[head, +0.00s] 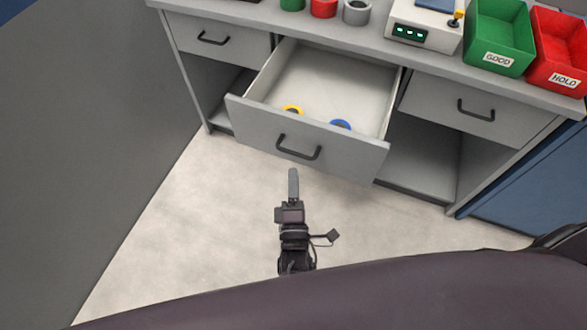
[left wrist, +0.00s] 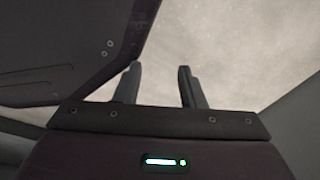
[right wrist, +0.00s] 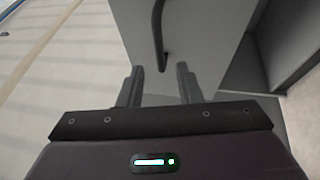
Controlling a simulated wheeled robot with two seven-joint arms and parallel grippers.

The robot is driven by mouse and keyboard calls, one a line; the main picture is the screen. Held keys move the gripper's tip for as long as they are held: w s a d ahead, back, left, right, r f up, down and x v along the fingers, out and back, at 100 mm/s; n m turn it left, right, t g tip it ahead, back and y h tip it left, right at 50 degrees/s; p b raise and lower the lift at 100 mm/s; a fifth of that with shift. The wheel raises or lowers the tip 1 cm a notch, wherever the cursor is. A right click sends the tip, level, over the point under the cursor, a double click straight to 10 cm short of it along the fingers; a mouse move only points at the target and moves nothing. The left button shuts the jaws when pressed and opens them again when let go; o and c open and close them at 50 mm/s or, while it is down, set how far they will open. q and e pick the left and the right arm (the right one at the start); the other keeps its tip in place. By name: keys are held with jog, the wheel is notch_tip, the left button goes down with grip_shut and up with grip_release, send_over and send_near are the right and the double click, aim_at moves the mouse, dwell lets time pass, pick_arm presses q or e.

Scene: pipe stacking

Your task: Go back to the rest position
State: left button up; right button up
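My right gripper (head: 293,185) is in front of the open middle drawer (head: 330,85), just short of its front panel in the head view. In the right wrist view its two fingers (right wrist: 158,85) stand apart with nothing between them, and the dark drawer handle (right wrist: 158,35) lies beyond them. My left gripper is not visible in the head view. In the left wrist view its fingers (left wrist: 160,85) are apart and empty over bare floor. A yellow ring (head: 292,110) and a blue ring (head: 340,125) lie in the drawer near its front.
On the bench top are a green pipe piece (head: 292,4), a red one (head: 323,8), a grey one (head: 357,12), a white device (head: 424,25), a green GOOD bin (head: 498,38) and a red HOLD bin (head: 560,52). The floor (head: 190,220) before the bench is clear.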

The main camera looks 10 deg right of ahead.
pick_arm(q)
jog(key=shift+w+r, duration=0.1)
jog(key=shift+w, duration=0.05)
jog(key=shift+s, duration=0.3)
